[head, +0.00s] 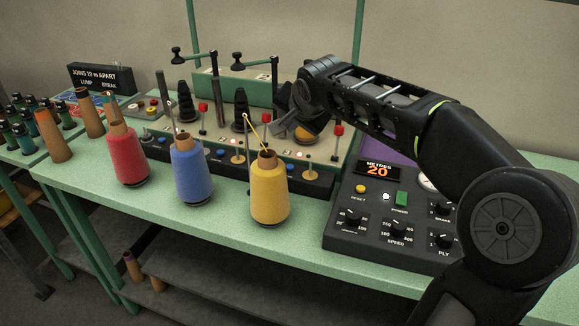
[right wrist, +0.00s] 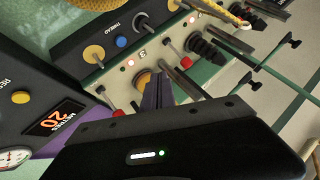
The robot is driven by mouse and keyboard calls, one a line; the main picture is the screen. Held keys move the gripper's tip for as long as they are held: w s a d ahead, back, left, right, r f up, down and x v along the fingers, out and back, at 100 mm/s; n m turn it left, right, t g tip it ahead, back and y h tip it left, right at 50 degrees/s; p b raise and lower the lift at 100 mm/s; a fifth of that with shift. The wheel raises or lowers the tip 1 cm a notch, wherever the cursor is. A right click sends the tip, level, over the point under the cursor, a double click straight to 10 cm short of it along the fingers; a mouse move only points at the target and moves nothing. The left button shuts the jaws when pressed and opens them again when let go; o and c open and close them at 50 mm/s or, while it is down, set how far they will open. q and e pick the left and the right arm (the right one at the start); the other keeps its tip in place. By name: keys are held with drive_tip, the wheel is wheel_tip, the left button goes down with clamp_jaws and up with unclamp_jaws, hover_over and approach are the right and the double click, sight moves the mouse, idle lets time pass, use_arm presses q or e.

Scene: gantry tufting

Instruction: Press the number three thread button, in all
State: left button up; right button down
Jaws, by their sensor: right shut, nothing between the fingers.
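My right gripper (head: 306,128) is shut and empty over the third, rightmost station of the thread machine. In the right wrist view its dark fingers (right wrist: 157,92) point at a round tan disc (right wrist: 143,78), close to it; I cannot tell whether they touch. A white label with a 3 (right wrist: 142,53) is on the pale face beside it. The dark front strip, lettered THREAD, carries a yellow round button (right wrist: 94,54), a blue one (right wrist: 121,41) and a grey one (right wrist: 137,28). In the head view the yellow cone hides part of this strip. My left gripper is not in view.
Red (head: 127,156), blue (head: 192,172) and yellow (head: 269,192) thread cones stand in front of the machine. Red-knobbed levers (head: 338,130) rise from it. A control box (head: 350,232) reading METRES 20 sits at right. The table front between cones and box is clear.

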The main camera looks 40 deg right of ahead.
drive_tip(key=b, duration=0.5)
hover_over(291, 168)
wheel_tip(291, 168, down, 7)
drive_tip(key=shift+f, duration=0.1)
drive_tip(key=shift+f+b, duration=0.5)
drive_tip(key=shift+f, duration=0.2)
idle(1.2)
drive_tip(key=shift+f+b, duration=0.4)
drive_tip(key=shift+b, duration=0.2)
drive_tip(key=shift+f, duration=0.1)
